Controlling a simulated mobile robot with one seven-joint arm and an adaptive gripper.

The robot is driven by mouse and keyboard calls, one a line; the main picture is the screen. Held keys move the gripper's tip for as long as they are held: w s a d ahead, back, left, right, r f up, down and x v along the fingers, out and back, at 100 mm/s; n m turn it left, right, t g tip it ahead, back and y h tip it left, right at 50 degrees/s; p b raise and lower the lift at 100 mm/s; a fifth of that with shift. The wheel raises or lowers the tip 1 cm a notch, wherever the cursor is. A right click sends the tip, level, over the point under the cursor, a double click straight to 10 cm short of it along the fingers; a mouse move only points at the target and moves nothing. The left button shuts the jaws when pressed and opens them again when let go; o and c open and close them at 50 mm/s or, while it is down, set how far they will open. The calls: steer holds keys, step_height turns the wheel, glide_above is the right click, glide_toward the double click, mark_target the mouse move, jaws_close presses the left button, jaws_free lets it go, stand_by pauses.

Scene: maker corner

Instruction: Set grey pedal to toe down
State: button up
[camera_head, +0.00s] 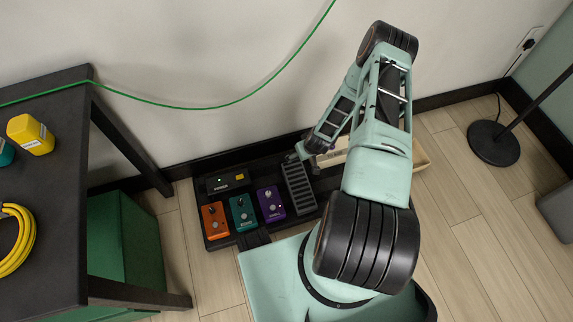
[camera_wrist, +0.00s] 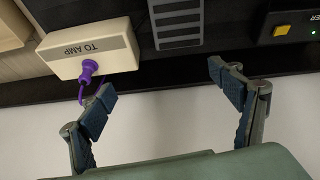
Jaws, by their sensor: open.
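The grey pedal (camera_head: 299,189) has a ribbed dark-grey treadle and sits on the black pedalboard (camera_head: 222,243), right of the purple pedal. Its ribbed end shows at the top of the wrist view (camera_wrist: 176,22). I cannot tell for sure which way the treadle is tilted. My gripper (camera_wrist: 161,82) is open and empty, with its fingers spread wide apart near the wall-side edge of the board. The pedal end lies between and beyond the fingertips in the picture, apart from them. In the head view my gripper (camera_head: 303,152) is small, at the pedal's wall-side end.
A cream TO AMP box (camera_wrist: 90,48) with a purple plug and cable is close to the left finger. A power unit (camera_head: 226,182) with a yellow switch and orange, teal and purple pedals (camera_head: 271,204) stand left of the grey pedal. The wall (camera_head: 230,60) is close behind.

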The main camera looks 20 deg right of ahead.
mark_target(293, 166)
steer(key=shift+m, duration=0.6)
steer(key=w+a+f+b, duration=0.1)
steer(key=f, duration=0.3)
steer(key=a+f+b, duration=0.1)
steer(key=f+b, duration=0.1)
steer(key=f, duration=0.2)
steer(key=w+a+f+b, duration=0.1)
steer(key=f, duration=0.4)
steer(key=shift+w+a, duration=0.25)
steer(key=shift+w, duration=0.05)
